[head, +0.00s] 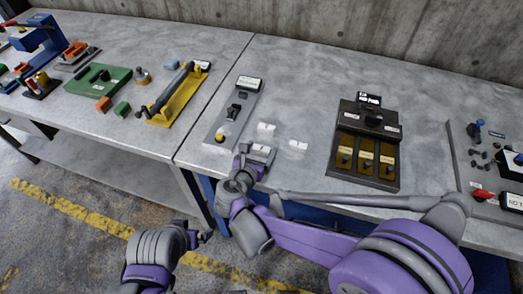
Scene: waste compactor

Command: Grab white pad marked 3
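Three small white pads are on the grey table. One pad (266,128) lies farther back, one pad (298,146) lies to the right, and one pad (260,149) is nearest the table's front edge. Their markings are too small to read, so I cannot tell which is marked 3. My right gripper (256,155) is at the nearest pad, with its fingers apart and the pad showing between or just behind them. I cannot tell whether it touches the pad. My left gripper (204,238) is low, in front of the table and away from the pads; its fingers are unclear.
A grey panel (222,126) with a black switch and yellow button is left of the pads. A dark box (366,130) with yellow-labelled slots stands to the right. A second table (140,135) at left holds a green plate and yellow tool. A concrete wall is behind.

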